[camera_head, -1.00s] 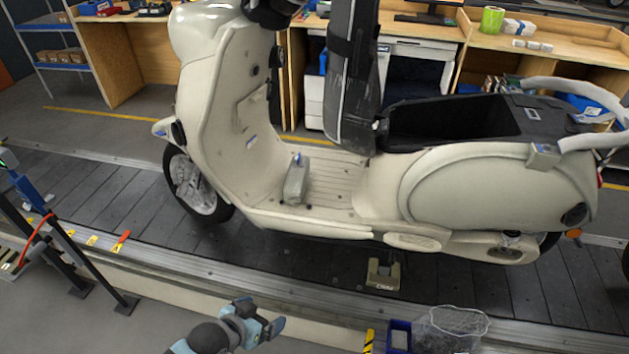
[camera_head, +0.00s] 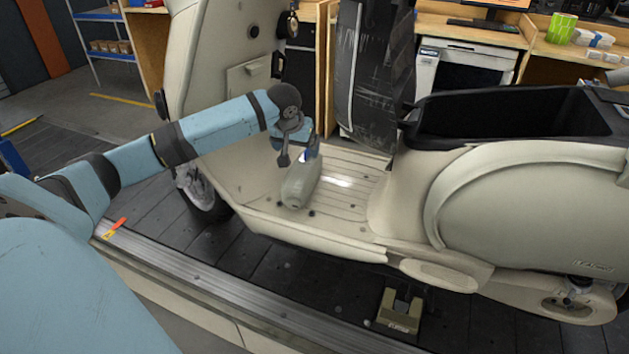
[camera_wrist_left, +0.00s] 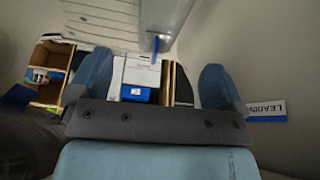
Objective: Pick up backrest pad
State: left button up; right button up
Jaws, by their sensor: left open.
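A grey-beige block, which seems to be the backrest pad (camera_head: 299,187), lies on the ribbed footboard of the cream scooter. My left gripper (camera_head: 299,150) is just above and behind its far end. It partly hides that end, and I cannot tell whether they touch. In the left wrist view the fingers of my left gripper (camera_wrist_left: 155,82) are spread wide with nothing held between them. The pad (camera_wrist_left: 163,18) shows at the top there, beyond the fingers, with a small blue piece on its end. My right gripper is not in view.
The scooter's front shield (camera_head: 214,70) rises left of my gripper. The seat box (camera_head: 510,125) and a dark upright cover (camera_head: 372,75) stand to the right. The footboard (camera_head: 345,195) is clear right of the pad. Workbenches stand behind.

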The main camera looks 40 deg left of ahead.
aim_at(301, 168)
pick_arm(q)
jog(key=b+x, duration=0.1)
jog(key=x, duration=0.6)
jog(key=shift+d, duration=0.1)
jog(key=x, duration=0.3)
jog(key=b+x, duration=0.1)
jog(key=shift+s+f, duration=0.25)
jog(key=shift+f, duration=0.1)
jog(key=shift+w+f, duration=0.25)
jog(key=shift+f, duration=0.2)
jog(key=shift+r, duration=0.1)
jog(key=shift+c, duration=0.4)
jog(key=c, duration=1.1)
